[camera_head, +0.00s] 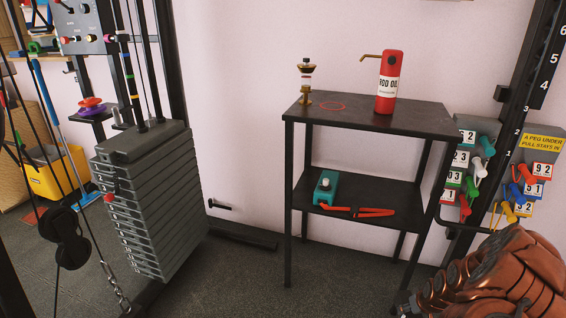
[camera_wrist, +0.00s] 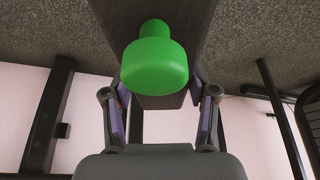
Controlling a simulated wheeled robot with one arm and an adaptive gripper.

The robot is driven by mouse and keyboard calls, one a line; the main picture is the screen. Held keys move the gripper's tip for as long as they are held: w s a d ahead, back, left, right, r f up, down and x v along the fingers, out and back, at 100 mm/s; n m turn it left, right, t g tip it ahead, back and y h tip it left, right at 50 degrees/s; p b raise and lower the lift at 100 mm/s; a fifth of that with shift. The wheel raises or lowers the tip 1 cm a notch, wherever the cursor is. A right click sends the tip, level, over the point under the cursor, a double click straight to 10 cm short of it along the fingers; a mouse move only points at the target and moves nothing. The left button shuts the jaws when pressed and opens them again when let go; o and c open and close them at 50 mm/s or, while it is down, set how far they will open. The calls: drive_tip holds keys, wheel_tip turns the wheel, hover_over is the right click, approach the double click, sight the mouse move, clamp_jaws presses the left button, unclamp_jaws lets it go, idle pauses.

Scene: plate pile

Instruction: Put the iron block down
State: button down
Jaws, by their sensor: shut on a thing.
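In the wrist view, my gripper (camera_wrist: 160,98) has its two fingers on either side of a dark grey block, which I take to be the iron block (camera_wrist: 198,30). The gripper is shut on it. A bright green rounded knob (camera_wrist: 155,68) sits on the block's face toward the camera and hides part of it. The block extends away past the fingertips, with speckled floor and pale wall behind. My gripper and the held block are not seen in the head view.
A weight stack (camera_head: 150,205) stands left. Numbered pegs (camera_head: 475,170) hang right. Floor (camera_head: 240,275) is open between.

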drive_tip(key=w+a+r, duration=0.2)
drive_tip(key=r, duration=0.4)
drive_tip(key=w+a+r, duration=0.2)
drive_tip(key=w+r, duration=0.1)
drive_tip(key=r, duration=0.3)
drive_tip(key=s+a+r, duration=0.1)
drive_tip(key=a+r, duration=1)
drive_tip(key=r, duration=0.2)
drive_tip(key=s+a+r, duration=0.1)
drive_tip(key=a+r, duration=0.9)
drive_tip(key=r, duration=0.4)
wheel_tip(320, 180, up, 24)
drive_tip(key=s+p, duration=0.2)
drive_tip(key=p, duration=3.5)
drive_tip(key=shift+s+r, duration=0.2)
drive_tip(key=shift+a, duration=0.1)
